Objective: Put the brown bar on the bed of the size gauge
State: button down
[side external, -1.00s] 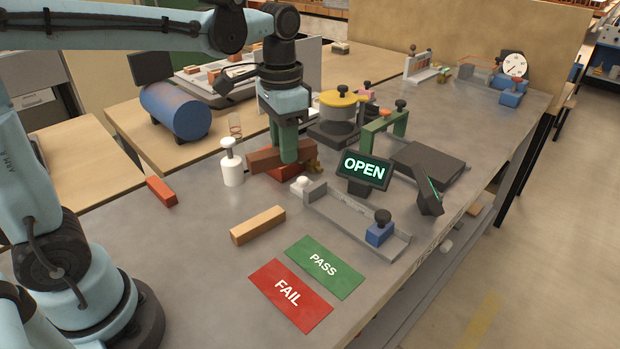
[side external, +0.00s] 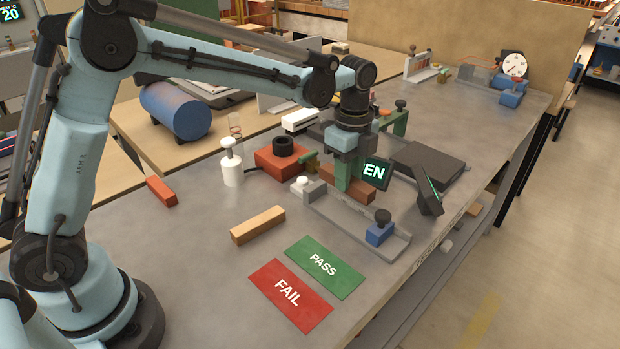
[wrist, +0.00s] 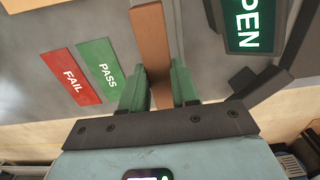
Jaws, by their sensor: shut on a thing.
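The brown bar (wrist: 150,40) is between the green fingers of my gripper (wrist: 160,85) in the wrist view. In the side view my gripper (side external: 345,182) is shut on the bar (side external: 367,196), its fingers covering the bar's middle. The bar lies along the length of the size gauge, at or just above the back of its bed. I cannot tell whether it touches. The gauge (side external: 347,222) is a long grey channel with a white knob (side external: 302,182) at its left end and a blue block (side external: 379,234) at its right end.
The display (side external: 376,172) stands close behind my gripper, partly hidden. A red block with a black ring (side external: 282,146) is left of the gauge. A tan bar (side external: 257,225), green PASS mat (side external: 324,267) and red FAIL mat (side external: 289,294) lie in front.

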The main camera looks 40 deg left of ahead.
jog(key=shift+f, duration=3)
jog(key=shift+f, duration=0.55)
jog(key=c, duration=0.8)
grip_release()
jog(key=shift+w, duration=0.1)
jog(key=r, duration=1.2)
jog(key=shift+s, duration=0.2)
jog(key=s+a+n+t, duration=0.2)
jog(key=s+n, duration=0.3)
jog(key=n, duration=0.1)
jog(key=s+a+n+t, duration=0.2)
jog(key=s+a+n, duration=0.1)
jog(key=s+n, duration=0.3)
jog(key=s+a+n+t, duration=0.3)
jog(key=s+n, duration=0.3)
jog(key=shift+f, duration=0.2)
